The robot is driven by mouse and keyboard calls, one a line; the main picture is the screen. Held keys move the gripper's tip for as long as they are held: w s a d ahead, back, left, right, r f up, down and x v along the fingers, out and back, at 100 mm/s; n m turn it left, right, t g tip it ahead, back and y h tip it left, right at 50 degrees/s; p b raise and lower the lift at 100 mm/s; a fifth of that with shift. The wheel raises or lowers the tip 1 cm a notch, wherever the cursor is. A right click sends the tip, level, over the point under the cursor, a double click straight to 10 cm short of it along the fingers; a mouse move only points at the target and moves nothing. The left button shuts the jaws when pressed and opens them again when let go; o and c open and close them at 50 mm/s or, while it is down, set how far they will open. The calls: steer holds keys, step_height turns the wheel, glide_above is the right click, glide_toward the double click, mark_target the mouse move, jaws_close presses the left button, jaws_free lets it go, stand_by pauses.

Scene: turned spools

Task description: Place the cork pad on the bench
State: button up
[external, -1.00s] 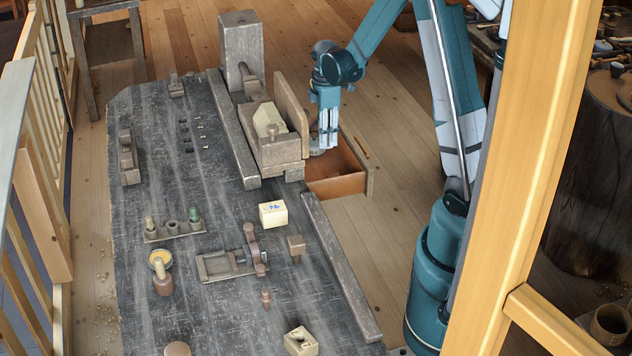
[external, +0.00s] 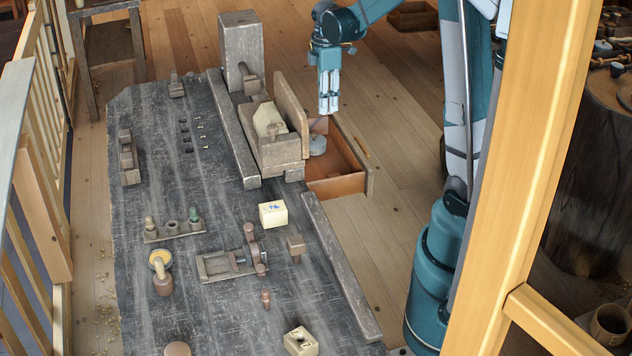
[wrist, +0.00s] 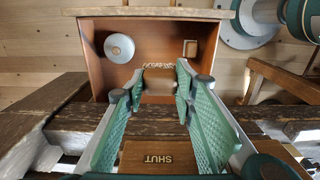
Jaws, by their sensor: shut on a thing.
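The cork pad, a small brown square piece (external: 318,125), is at the tips of my gripper (external: 328,112), above the open drawer. The dark grey, worn bench (external: 150,290) lies to the left of the gripper. The open orange-brown drawer (external: 340,184) sticks out from the bench's right side, below the pad.
A grey disc (external: 317,146) lies in the drawer, and it also shows in the wrist view (wrist: 119,48) with a small square piece (wrist: 190,48). An upright board (external: 291,112) and a wooden box stand beside the drawer. A cream block (external: 273,214) is on the bench. The bench's left-centre has bare room.

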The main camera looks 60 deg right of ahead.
step_height(320, 180, up, 23)
steer(key=w+a+n+p, duration=0.2)
steer(key=w+a+p, duration=0.15)
steer(key=a, duration=0.95)
steer(key=w+a+n+p, duration=0.2)
steer(key=w+a+p, duration=0.15)
steer(key=a, duration=0.95)
steer(key=s+a+n+p, duration=0.3)
steer(key=a, duration=1)
steer(key=s+a+n+p, duration=0.2)
steer(key=a+p, duration=0.1)
steer(key=a, duration=1)
step_height(320, 180, down, 18)
steer(key=shift+a+f, duration=0.25)
steer(key=shift+a, duration=0.05)
steer(key=shift+s+b, duration=0.1)
steer(key=shift+b, duration=0.2)
steer(key=shift+f, duration=2.9)
